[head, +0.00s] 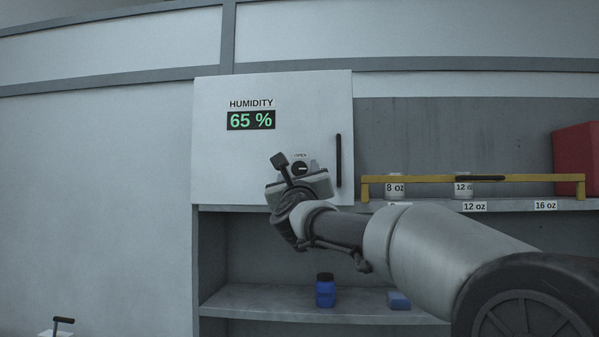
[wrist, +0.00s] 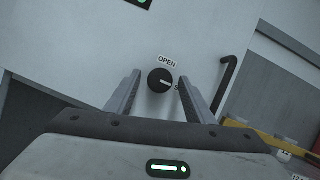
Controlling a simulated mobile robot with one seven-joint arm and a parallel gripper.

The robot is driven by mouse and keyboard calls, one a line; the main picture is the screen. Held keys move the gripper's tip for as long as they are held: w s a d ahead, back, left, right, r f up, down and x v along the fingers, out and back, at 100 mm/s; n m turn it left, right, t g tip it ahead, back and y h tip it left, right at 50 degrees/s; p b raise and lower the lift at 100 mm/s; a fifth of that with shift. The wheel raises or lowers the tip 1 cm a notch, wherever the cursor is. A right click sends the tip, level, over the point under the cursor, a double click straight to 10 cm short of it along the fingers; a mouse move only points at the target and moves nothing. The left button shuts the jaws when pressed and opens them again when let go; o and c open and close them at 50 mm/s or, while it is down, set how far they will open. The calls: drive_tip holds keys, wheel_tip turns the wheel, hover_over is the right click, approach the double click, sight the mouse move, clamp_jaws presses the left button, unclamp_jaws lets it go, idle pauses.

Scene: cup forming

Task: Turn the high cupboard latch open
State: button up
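The white cupboard door (head: 270,150) is closed and carries a "HUMIDITY 65 %" display. The latch, a round black knob (head: 300,168) with an "OPEN" label above it, sits low on the door. In the wrist view the knob (wrist: 160,80) lies between and beyond my fingertips, its white mark pointing to the right, not at the label. My gripper (wrist: 160,88) is open, with one finger on each side of the knob in that view. In the head view my wrist hides most of my fingers.
A black vertical handle (head: 338,160) is right of the knob. A yellow rail (head: 420,180) runs along the shelf at right, with labelled cups behind it and a red box (head: 575,160). A blue jar (head: 325,290) and a blue block (head: 398,300) stand on the lower shelf.

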drive_tip(key=c, duration=1)
